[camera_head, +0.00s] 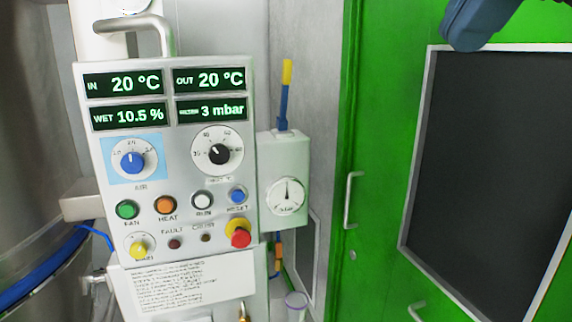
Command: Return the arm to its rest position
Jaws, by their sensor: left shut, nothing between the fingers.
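Of my left gripper very little can be made out, at most at the frame's edge. It is shut, and I see nothing held in it. I cannot make out its fingertips clearly. My right gripper is not in view. The control panel (180,175) fills the left half of the view, and no gripper touches its knobs or buttons.
A white box with a gauge (286,195) stands right of the panel, with a blue and yellow rod above. A green door (378,190) with a dark window fills the right. A blue-grey part (480,22) hangs at the top right. Steel vessel (30,150) at left.

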